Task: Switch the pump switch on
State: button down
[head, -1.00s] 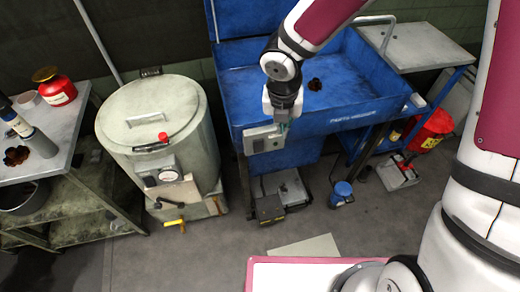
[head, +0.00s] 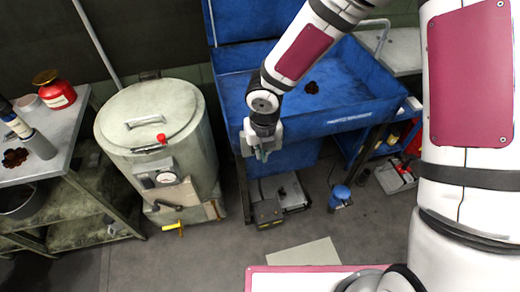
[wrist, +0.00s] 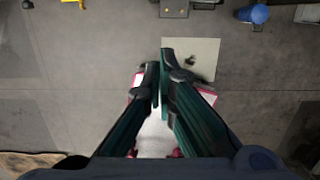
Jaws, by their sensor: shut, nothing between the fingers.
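The blue parts washer (head: 345,115) stands at the back centre in the head view. A small grey box on its front edge (head: 245,144) is mostly hidden behind my gripper, and I cannot make out a pump switch on it. My gripper (head: 262,157) hangs in front of this box and points down. I cannot tell whether it touches the box. In the wrist view my gripper's fingers (wrist: 163,72) are together and empty above the floor.
A shelf bench (head: 60,165) is at the far left. Grey boxes (head: 280,198) and a blue canister (head: 340,195) sit on the floor below. A pale sheet (head: 305,257) lies on open floor.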

jog(key=w+a+f, duration=0.1)
jog(key=w+f, duration=0.3)
jog(key=f, duration=0.4)
jog(key=shift+w+a, duration=0.15)
jog(key=shift+w, duration=0.25)
jog(key=shift+w, duration=0.1)
jog(key=shift+w+a+f+b, duration=0.1)
jog(key=shift+w+f+b, duration=0.2)
jog(key=shift+b, duration=0.75)
jog(key=shift+s, duration=0.1)
jog(key=shift+r+p, duration=0.35)
jog(key=shift+r, duration=0.5)
